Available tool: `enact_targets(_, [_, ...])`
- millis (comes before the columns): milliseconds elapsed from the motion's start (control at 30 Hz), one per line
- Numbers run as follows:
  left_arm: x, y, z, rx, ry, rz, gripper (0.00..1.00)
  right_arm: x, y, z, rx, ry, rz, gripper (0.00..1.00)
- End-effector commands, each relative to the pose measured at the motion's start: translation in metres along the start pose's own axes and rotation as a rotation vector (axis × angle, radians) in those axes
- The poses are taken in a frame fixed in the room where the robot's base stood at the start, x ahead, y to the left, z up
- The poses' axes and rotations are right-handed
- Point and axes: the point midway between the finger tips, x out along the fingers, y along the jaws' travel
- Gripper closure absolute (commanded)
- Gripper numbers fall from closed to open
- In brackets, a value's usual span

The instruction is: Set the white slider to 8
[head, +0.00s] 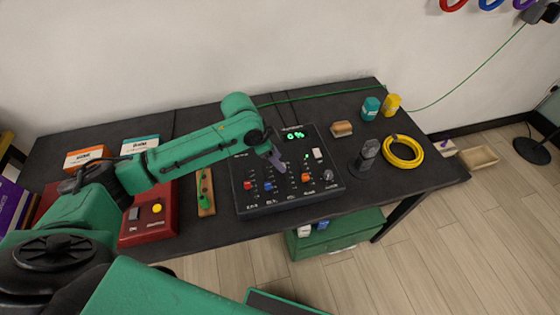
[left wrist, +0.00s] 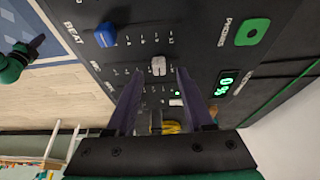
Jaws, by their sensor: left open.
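The black mixer panel (head: 262,205) lies on the dark table with several coloured controls. In the left wrist view the white slider (left wrist: 158,66) stands in its slot beside printed scale marks, too small to read. My left gripper (left wrist: 158,76) is open, its two purple fingers on either side of the white slider with gaps visible. In the head view my left gripper (head: 277,160) is over the middle of the panel, and it hides the white slider. The green display (head: 293,135) appears to read 0%; it also shows in the left wrist view (left wrist: 222,84). My right gripper is not in view.
Close by are the blue slider (head: 268,186), orange slider (head: 306,178), red slider (head: 247,185) and a white switch (head: 317,154). A black microphone-like object (head: 368,155) and yellow cable coil (head: 403,152) lie right; a red box (head: 160,227) is left.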

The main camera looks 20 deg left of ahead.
Motion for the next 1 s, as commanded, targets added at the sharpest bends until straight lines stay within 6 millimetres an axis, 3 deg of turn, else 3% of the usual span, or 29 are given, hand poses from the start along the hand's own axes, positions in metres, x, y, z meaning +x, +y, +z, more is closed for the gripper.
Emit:
enact_targets(200, [-0.065, -0.001, 0.000, 0.003, 0.001, -0.006, 0.47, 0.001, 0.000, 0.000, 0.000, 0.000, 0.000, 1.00])
enact_targets(400, [-0.113, -0.001, 0.000, 0.001, 0.002, -0.004, 0.47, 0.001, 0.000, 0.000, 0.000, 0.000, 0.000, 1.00])
enact_targets(567, [-0.125, 0.000, 0.000, 0.002, 0.001, -0.001, 0.47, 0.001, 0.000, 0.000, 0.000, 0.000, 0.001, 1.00])
enact_targets(1000, [-0.125, 0.000, 0.000, 0.002, 0.001, -0.001, 0.47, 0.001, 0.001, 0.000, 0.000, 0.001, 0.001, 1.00])
